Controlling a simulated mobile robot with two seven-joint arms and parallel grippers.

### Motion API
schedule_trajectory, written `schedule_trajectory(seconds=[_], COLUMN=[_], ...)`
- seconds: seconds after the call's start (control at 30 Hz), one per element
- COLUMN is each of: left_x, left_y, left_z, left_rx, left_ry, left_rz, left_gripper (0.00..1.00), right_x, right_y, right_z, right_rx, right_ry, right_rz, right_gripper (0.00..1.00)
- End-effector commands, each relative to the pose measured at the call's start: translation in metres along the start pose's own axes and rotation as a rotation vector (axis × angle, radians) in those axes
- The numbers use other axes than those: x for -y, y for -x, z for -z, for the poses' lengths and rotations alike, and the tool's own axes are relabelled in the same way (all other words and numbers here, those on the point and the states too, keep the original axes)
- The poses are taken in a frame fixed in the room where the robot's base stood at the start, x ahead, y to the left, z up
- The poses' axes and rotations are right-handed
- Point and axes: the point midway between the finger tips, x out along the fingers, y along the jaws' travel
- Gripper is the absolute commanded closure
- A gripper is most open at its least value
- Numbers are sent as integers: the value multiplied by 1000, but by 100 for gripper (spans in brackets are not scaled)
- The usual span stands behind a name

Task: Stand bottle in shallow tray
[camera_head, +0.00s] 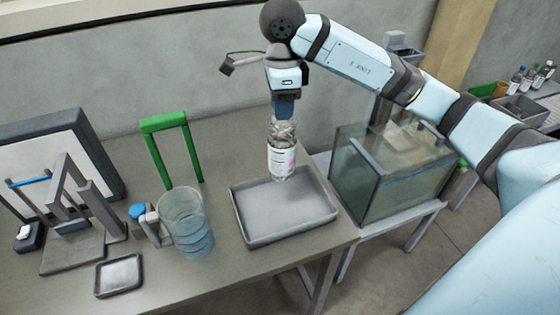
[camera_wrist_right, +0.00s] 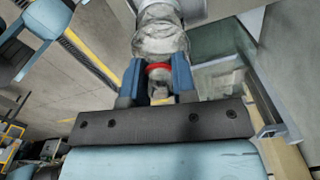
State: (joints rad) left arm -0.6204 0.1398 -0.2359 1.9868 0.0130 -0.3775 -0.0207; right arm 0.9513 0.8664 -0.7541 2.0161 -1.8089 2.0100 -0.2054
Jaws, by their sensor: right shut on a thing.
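A clear bottle (camera_head: 282,160) with a white label hangs upright from my right gripper (camera_head: 284,108). The gripper points down and its blue fingers are shut on the bottle's neck. The bottle's base overlaps the shallow grey tray (camera_head: 240,225) near its back edge; I cannot tell whether it touches the tray floor. In the right wrist view the bottle (camera_wrist_right: 160,35) sits between the blue fingers (camera_wrist_right: 159,80), with a red ring at its neck. My left gripper is not in view.
A ribbed clear cylinder (camera_head: 186,228), a green frame (camera_head: 172,124) and a small tray (camera_head: 118,276) stand left of the shallow tray. A glass tank (camera_head: 385,185) stands close on its right. The tray looks otherwise empty.

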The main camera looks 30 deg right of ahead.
Motion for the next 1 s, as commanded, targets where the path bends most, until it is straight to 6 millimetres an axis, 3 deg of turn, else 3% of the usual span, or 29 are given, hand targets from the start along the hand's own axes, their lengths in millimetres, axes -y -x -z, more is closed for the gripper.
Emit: schedule_trajectory(seconds=[0.03, 0.2, 0.33, 0.83, 1.0], left_x=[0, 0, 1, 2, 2], left_y=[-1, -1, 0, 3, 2], left_z=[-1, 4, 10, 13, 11], left_rx=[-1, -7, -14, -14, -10], left_ry=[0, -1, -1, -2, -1], left_rz=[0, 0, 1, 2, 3], left_gripper=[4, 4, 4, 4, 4], right_x=[-1, -1, -1, 0, 0], right_y=[-16, -58, -82, -135, -137], right_z=[-1, 0, 0, 0, 0], right_rx=[0, -2, -2, 0, 1], right_ry=[1, 0, 0, 0, 0], right_rz=[-7, -6, -2, -1, 1], right_gripper=[100, 100, 100, 100, 100])
